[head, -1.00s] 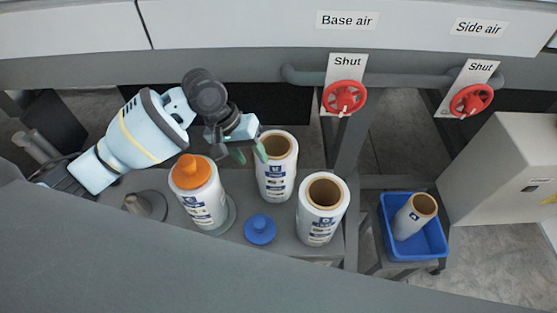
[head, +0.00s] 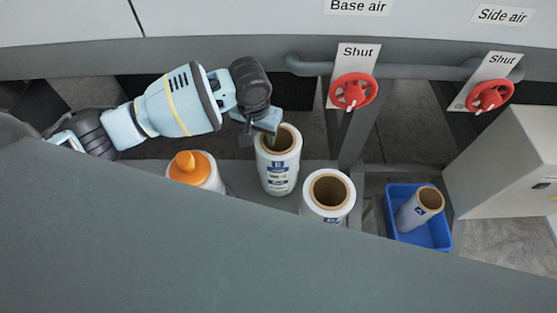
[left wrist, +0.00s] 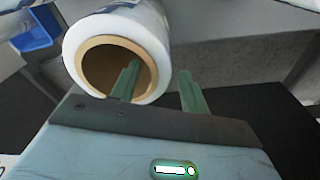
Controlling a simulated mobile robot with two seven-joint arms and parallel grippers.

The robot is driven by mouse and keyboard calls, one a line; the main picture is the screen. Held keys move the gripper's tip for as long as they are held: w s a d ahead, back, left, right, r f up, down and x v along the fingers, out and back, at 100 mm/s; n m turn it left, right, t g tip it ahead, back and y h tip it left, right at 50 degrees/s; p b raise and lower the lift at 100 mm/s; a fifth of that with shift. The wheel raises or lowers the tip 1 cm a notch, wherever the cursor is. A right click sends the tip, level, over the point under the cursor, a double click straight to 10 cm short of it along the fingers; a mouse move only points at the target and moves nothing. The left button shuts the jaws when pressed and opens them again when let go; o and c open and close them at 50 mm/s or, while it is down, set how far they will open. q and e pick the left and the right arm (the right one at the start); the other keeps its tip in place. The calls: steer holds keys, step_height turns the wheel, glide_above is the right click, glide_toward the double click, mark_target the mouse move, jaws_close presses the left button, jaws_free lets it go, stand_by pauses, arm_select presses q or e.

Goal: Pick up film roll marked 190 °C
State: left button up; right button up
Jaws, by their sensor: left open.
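Three white film rolls stand on the grey bench: one (head: 279,176) under my left gripper, one (head: 327,208) to its right, and one (head: 208,178) with an orange plug (head: 190,165) on top. Their label print is too small to tell which reads 190 °C. My left gripper (head: 271,136) is open at the rim of the middle roll. In the left wrist view, one finger shows in the core opening of that roll (left wrist: 152,62) and the other beside its outer wall. Contact cannot be told. My right gripper is out of view.
A blue bin (head: 432,234) at the right holds a smaller, tilted roll (head: 414,212). Red valve wheels (head: 353,92) and (head: 489,96) and a grey pipe (head: 420,72) lie behind. A grey surface fills the front and hides the lower parts of two rolls.

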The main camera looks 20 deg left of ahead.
arm_select(q)
steer(key=shift+w+f+b, duration=0.2)
steer(key=shift+f, duration=1.05)
steer(key=shift+w+f+b, duration=0.15)
steer(key=shift+w+f, duration=0.05)
steer(key=shift+f, duration=1.05)
jaws_close()
steer(key=shift+a, duration=0.1)
steer(key=shift+w+r, duration=0.1)
steer(key=shift+r, duration=0.05)
